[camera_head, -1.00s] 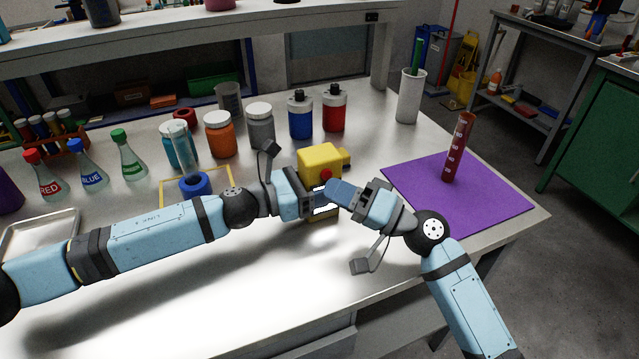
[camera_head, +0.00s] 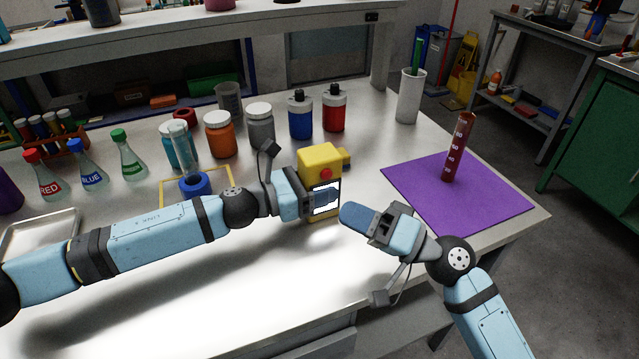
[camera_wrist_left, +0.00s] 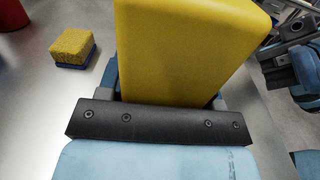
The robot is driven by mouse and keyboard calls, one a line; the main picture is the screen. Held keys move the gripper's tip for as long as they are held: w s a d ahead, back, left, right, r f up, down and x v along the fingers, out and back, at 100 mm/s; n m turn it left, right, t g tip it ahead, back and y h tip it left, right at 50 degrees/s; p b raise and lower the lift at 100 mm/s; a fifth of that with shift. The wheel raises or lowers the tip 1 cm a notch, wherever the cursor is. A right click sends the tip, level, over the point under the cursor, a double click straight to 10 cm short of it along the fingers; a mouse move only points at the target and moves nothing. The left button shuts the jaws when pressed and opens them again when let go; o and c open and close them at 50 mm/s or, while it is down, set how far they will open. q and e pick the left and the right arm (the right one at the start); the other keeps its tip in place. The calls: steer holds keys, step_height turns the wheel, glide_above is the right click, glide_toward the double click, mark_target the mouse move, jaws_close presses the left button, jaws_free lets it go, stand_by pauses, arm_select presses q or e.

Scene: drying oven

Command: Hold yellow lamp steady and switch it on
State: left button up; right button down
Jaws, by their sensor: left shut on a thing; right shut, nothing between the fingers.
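The yellow lamp (camera_head: 320,158) stands upright on the bench, with a red button (camera_head: 326,174) near its top and a white, bright front panel (camera_head: 332,188). My left gripper (camera_head: 322,199) is shut on the lamp, in front of the panel, and hides part of it. In the left wrist view the lamp's yellow body (camera_wrist_left: 185,50) rises between the fingers. My right gripper (camera_head: 352,214) is shut and empty, to the right of the lamp and a little lower, apart from it.
A yellow sponge with a blue base (camera_wrist_left: 72,48) lies close to the lamp. Jars, bottles and flasks stand behind and left. A purple mat (camera_head: 490,207) at right bears a red cylinder (camera_head: 459,148). The bench front is clear.

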arm_select(q)
steer(key=o, duration=1.2)
steer(key=shift+c, duration=0.2)
